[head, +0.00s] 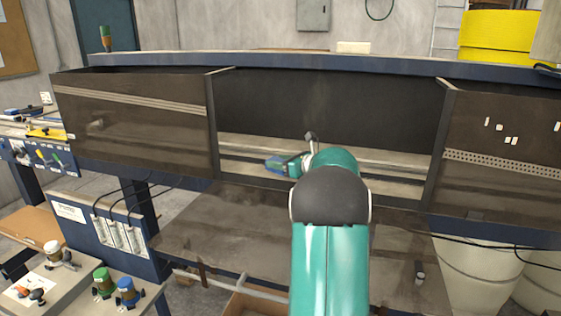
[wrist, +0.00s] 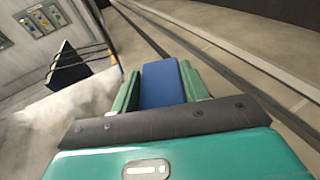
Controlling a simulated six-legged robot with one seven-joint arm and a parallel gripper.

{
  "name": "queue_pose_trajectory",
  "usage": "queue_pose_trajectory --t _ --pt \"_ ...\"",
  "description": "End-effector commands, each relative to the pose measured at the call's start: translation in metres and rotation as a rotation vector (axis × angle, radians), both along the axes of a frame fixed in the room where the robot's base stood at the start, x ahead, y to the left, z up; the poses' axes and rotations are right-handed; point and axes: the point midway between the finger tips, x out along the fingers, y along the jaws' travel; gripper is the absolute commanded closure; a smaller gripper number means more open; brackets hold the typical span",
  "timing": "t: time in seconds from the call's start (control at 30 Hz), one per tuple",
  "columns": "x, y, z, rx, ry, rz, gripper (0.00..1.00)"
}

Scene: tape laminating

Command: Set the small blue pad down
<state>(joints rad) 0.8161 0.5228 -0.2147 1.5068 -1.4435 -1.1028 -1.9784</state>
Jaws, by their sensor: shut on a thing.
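The small blue pad (wrist: 163,84) shows in the wrist view between the two green fingers of my gripper (wrist: 165,88). My gripper is shut on it, and the fingers press on its left and right sides. In the head view my gripper (head: 290,164) reaches into the open middle bay of the long machine, with the blue pad (head: 277,166) at its tip, to the left. The pad is close to the bay's pale floor (head: 250,148); I cannot tell whether it touches. My teal arm hides part of the bay.
Dark see-through panels flank the bay on the left (head: 135,120) and right (head: 505,150). Metal rails (head: 395,172) run along its floor. A dark lower panel (head: 225,235) lies below the front edge. Bare floor shows to the bay's left and right of my arm.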

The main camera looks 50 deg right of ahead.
Motion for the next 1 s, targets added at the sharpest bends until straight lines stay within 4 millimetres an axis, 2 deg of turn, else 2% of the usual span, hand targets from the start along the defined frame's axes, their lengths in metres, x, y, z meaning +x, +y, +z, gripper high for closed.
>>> queue_pose_trajectory --t 0.4,0.43,0.53,0.57,1.0 --pt "0.0001 0.0 -0.0079 0.001 0.0 0.0 0.8" --pt "0.0001 0.0 -0.0081 0.001 0.0 0.0 0.53" --pt "0.0 -0.0002 -0.0077 0.0 0.0 -0.001 0.34" --pt "-0.0001 -0.0003 -0.0077 0.0 0.0 -0.001 0.3" --pt "-0.0005 -0.0008 -0.0089 0.001 0.002 -0.002 0.3"
